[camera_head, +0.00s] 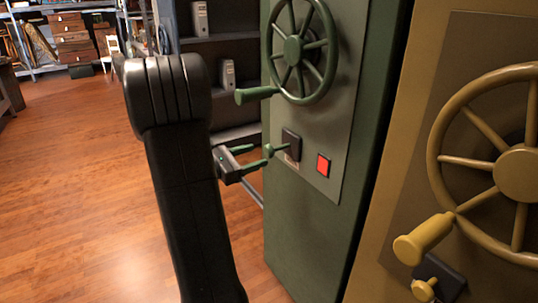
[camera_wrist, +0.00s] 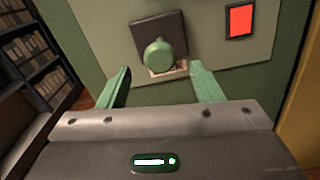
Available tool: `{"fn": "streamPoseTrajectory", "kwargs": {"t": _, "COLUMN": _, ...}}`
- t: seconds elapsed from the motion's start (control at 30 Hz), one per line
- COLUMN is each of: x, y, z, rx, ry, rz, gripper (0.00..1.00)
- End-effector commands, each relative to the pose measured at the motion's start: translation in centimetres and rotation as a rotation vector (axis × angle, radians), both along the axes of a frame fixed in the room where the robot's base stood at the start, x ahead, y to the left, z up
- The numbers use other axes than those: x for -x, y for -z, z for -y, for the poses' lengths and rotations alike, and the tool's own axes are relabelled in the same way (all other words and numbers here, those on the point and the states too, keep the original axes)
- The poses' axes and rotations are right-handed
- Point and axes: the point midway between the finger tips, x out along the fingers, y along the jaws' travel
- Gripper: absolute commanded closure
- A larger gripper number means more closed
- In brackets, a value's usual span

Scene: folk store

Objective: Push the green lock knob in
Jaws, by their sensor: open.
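The green lock knob (camera_head: 277,149) sticks out from a dark square plate on the pale green panel of a green cabinet (camera_head: 313,230). In the wrist view the round knob (camera_wrist: 159,56) shows just beyond and between my two fingertips. My gripper (camera_head: 255,157) has green fingers and is open, close in front of the knob. In the wrist view my gripper (camera_wrist: 162,82) holds nothing between its fingers. I cannot tell whether a finger touches the knob.
A green handwheel (camera_head: 293,48) with a handle (camera_head: 257,95) is above the knob. A red square (camera_head: 323,166) is to its right. A yellow cabinet with its own wheel (camera_head: 519,175) and yellow knob (camera_head: 424,289) stands at right. Dark shelves (camera_head: 213,50) are behind; wooden floor is free at left.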

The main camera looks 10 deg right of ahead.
Motion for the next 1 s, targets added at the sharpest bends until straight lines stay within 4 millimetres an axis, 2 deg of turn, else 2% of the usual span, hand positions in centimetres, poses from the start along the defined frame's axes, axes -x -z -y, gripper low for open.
{"fn": "streamPoseTrajectory", "kwargs": {"t": 0.1, "x": -0.7, "y": 0.2, "z": 2.1, "rx": -0.001, "ry": 0.004, "rz": 0.003, "gripper": 0.41}}
{"fn": "streamPoseTrajectory", "kwargs": {"t": 0.3, "x": -1.6, "y": 0.1, "z": 4.5, "rx": -0.001, "ry": 0.003, "rz": 0.002, "gripper": 0.41}}
{"fn": "streamPoseTrajectory", "kwargs": {"t": 0.5, "x": -1.9, "y": 0.0, "z": 5.5, "rx": -0.001, "ry": 0.0, "rz": 0.001, "gripper": 0.41}}
{"fn": "streamPoseTrajectory", "kwargs": {"t": 0.77, "x": -2.0, "y": 0.0, "z": 5.5, "rx": -0.001, "ry": 0.0, "rz": 0.001, "gripper": 0.41}}
{"fn": "streamPoseTrajectory", "kwargs": {"t": 0.87, "x": -2.0, "y": 0.0, "z": 5.5, "rx": -0.001, "ry": 0.0, "rz": 0.001, "gripper": 0.56}}
{"fn": "streamPoseTrajectory", "kwargs": {"t": 1.0, "x": -2.0, "y": 0.0, "z": 5.5, "rx": -0.001, "ry": 0.0, "rz": 0.001, "gripper": 0.84}}
